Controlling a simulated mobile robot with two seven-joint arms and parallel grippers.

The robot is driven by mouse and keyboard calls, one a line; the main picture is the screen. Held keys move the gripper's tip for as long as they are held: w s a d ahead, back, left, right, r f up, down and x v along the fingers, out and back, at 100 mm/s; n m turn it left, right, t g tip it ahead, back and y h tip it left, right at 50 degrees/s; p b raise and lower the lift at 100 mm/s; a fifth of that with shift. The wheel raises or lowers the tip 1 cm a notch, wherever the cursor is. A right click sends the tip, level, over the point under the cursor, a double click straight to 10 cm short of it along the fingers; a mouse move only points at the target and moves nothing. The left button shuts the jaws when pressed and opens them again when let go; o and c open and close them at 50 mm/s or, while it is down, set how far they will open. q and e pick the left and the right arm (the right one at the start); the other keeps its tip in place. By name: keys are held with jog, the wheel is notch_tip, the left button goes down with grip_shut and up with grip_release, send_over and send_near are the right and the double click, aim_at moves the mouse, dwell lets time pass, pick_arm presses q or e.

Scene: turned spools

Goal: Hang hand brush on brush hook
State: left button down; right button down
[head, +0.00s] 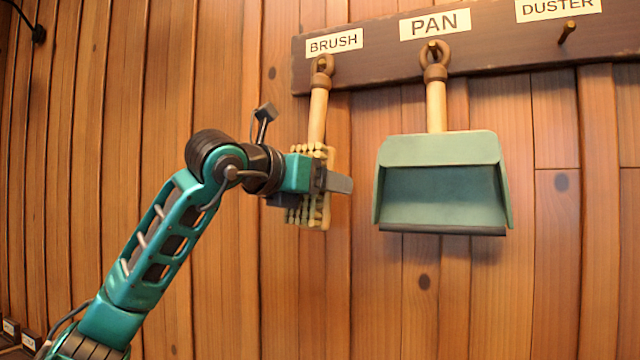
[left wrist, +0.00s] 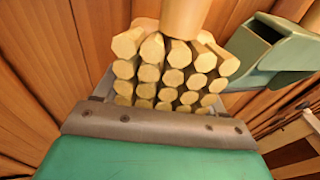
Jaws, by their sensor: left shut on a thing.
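The hand brush (head: 318,115) hangs upright below the BRUSH label, with a pale wooden handle, a ring at the top and a block of cream bristles. My left gripper (head: 325,180) is shut on its bristle block. The brush's ring (head: 322,65) is at the brush hook on the dark board; I cannot tell clearly whether it is around the hook. In the left wrist view the bristles (left wrist: 170,75) fill the space beyond the grey finger plate, with the handle (left wrist: 185,15) above. My right gripper is not in view.
A green dustpan (head: 440,180) hangs by its ring on the PAN hook, just right of the brush. The peg (head: 567,32) under the DUSTER label is bare. The dark board (head: 500,50) is on a wooden plank wall. The wall below the brush is clear.

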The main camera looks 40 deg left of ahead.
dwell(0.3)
pick_arm(q)
grip_release()
jog(key=shift+s, duration=0.1)
jog(key=s+r+b, duration=0.1)
jog(key=s+b, duration=0.1)
jog(key=s, duration=1)
jog(key=shift+s+d+r, duration=0.2)
jog(key=shift+s+r, duration=0.15)
jog(key=shift+r, duration=0.05)
